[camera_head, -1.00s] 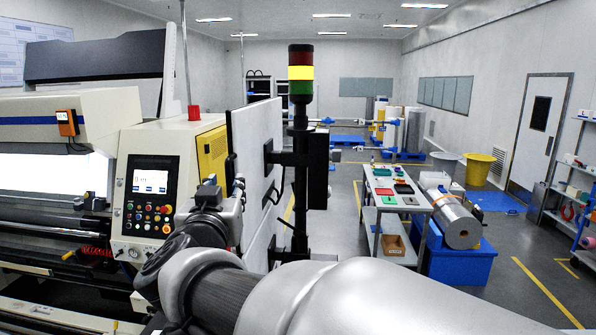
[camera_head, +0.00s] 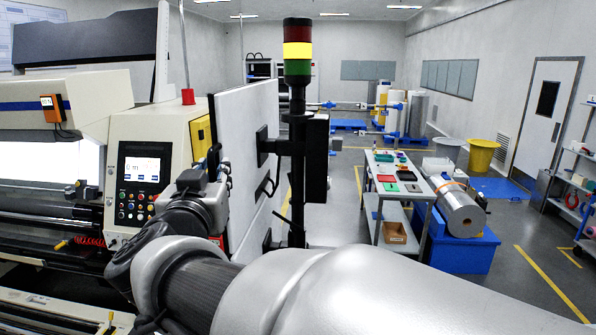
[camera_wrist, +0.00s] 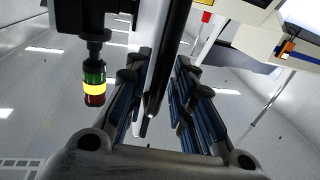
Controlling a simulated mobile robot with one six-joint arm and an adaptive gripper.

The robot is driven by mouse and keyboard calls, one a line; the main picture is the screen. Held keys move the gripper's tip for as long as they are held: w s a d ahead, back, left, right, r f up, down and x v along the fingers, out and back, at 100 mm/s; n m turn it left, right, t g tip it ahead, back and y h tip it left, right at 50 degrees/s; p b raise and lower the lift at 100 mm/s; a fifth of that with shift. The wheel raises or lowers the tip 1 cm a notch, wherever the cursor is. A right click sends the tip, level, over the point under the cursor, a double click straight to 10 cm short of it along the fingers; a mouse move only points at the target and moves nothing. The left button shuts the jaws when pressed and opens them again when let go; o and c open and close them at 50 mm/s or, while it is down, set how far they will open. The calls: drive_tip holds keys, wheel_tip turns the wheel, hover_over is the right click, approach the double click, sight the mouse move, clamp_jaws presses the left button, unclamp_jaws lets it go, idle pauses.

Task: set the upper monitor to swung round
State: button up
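The upper monitor (camera_head: 238,135) hangs on a dark post at the centre of the head view. Its pale back faces right and its dark left edge is toward the machine. In the wrist view, the monitor's dark thin edge (camera_wrist: 168,60) runs down between the fingers. My gripper (camera_wrist: 158,115) has blue-padded fingers on both sides of this edge. The fingers stand apart, with a visible gap on the right side; contact on the left is unclear. In the head view my arm hides the fingertips. A second pale panel (camera_head: 252,225) sits below on the same post.
A signal tower (camera_head: 297,50) with its yellow band lit tops the post; it also shows in the wrist view (camera_wrist: 94,85). A machine control panel (camera_head: 143,180) stands close on the left.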

drive_tip(key=shift+w, duration=0.1)
clamp_jaws()
idle(0.3)
drive_tip(key=shift+d, duration=0.1)
